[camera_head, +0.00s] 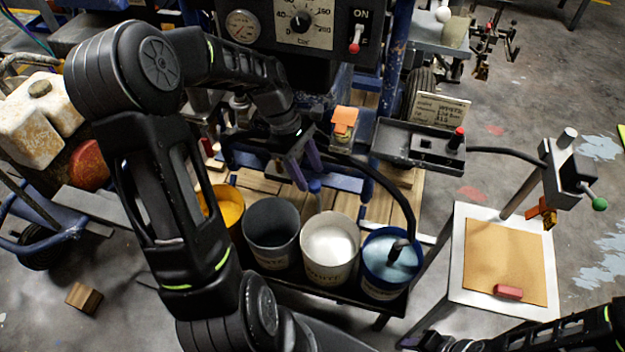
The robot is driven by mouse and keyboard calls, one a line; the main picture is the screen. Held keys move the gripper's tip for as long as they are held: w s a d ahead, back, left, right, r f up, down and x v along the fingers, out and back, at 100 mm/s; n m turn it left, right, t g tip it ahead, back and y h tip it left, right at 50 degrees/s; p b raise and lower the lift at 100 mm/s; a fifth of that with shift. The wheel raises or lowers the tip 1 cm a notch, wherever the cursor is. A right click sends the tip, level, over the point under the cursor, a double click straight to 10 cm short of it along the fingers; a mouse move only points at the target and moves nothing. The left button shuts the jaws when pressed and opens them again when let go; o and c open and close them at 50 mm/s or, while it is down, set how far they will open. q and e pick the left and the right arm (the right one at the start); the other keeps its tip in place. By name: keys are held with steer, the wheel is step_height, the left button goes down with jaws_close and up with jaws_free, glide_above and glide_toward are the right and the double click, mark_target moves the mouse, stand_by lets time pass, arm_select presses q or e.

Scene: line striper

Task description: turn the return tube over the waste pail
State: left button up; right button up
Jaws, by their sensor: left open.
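My left gripper (303,172) is open above the row of pails, its fingers pointing down near a small blue knob-ended part (314,187). I cannot tell whether they touch. A black hose (392,190) curves right and down into the blue pail (372,283), which holds pale blue liquid. Left of it stand a white-filled pail (328,262), a dark grey pail (270,232) with a dark inside, and a yellow-filled pail (228,208). I cannot tell which is the waste pail, nor pick out the return tube for sure. My right arm (540,338) enters at bottom right; its gripper is unclear.
A control panel with a gauge (242,26), dial and red-tipped switch (355,38) stands behind. A grey box with a red button (457,138) is right of the hose. A small table (456,285) carries a brown sheet and red block (508,292). A wooden block (84,298) lies on the floor.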

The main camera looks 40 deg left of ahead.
mark_target(314, 183)
arm_select(q)
steer(key=x, duration=0.3)
steer(key=shift+f, duration=0.1)
steer(key=shift+c, duration=0.3)
jaws_close()
stand_by(1.1)
